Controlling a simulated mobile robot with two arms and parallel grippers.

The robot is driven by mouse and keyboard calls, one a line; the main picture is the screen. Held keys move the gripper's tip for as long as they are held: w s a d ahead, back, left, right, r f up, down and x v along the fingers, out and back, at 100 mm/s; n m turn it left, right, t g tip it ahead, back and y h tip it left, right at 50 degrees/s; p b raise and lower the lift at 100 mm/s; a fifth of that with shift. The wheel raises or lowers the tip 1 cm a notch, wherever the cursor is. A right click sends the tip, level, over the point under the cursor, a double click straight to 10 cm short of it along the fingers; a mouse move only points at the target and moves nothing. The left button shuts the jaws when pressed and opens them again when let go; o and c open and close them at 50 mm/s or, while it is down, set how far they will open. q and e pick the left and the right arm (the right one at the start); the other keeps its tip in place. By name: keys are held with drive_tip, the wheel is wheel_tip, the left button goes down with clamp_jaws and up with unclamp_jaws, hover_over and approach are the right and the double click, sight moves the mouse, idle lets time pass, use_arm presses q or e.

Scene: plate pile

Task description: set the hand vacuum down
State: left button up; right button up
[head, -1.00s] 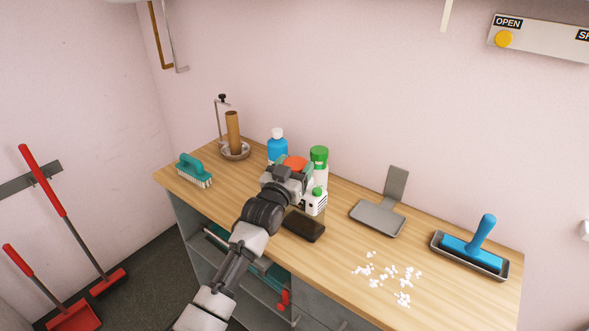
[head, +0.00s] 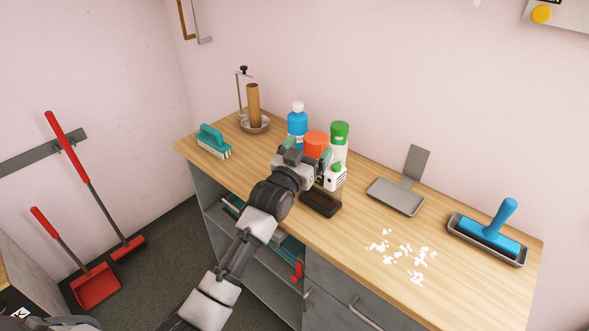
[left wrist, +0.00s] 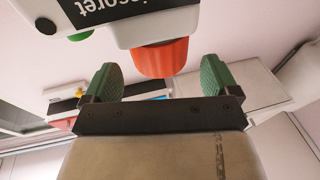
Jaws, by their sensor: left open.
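The hand vacuum, a white body (head: 335,179) with a green button and an orange-red end (head: 316,143), appears to rest on the wooden counter (head: 375,270), partly hidden behind my left gripper. My left gripper (head: 307,157) is open, its green-padded fingers on either side of the orange-red part. In the left wrist view the orange-red end (left wrist: 162,58) shows beyond and between the open fingertips (left wrist: 160,80), with clear gaps to both. The lettered white body (left wrist: 130,22) extends past it. My right gripper is not in view.
A blue bottle (head: 297,125) and a green-capped bottle (head: 339,140) stand behind.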

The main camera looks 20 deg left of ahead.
use_arm(q)
drive_tip(key=b+v, duration=0.1)
drive_tip(key=v, duration=0.7)
drive_tip(key=shift+s, duration=0.1)
drive_tip(key=s+f+g+y, duration=0.1)
drive_tip(key=s+f+g, duration=0.4)
drive_tip(key=f, duration=1)
drive_tip(key=s+f+g, duration=0.2)
drive_tip(key=s+f, duration=0.5)
drive_tip(key=f, duration=0.7)
drive_tip(key=s+f+g+y, duration=0.1)
drive_tip(key=s+f+g, duration=0.4)
drive_tip(key=f, duration=1)
drive_tip(key=s+a+f+g, duration=0.1)
drive_tip(key=s+f, duration=0.4)
drive_tip(key=s, duration=0.5)
drive_tip(key=s+f+g, duration=0.3)
drive_tip(key=s+f, duration=0.2)
drive_tip(key=s, duration=0.6)
drive_tip(key=s+a+f+g+y, duration=0.1)
drive_tip(key=s+f+g, duration=0.1)
drive_tip(key=s+f, duration=0.4)
drive_tip(key=s, duration=0.5)
drive_tip(key=shift+a+m+g, duration=0.3)
drive_tip(key=shift+c, duration=0.4)
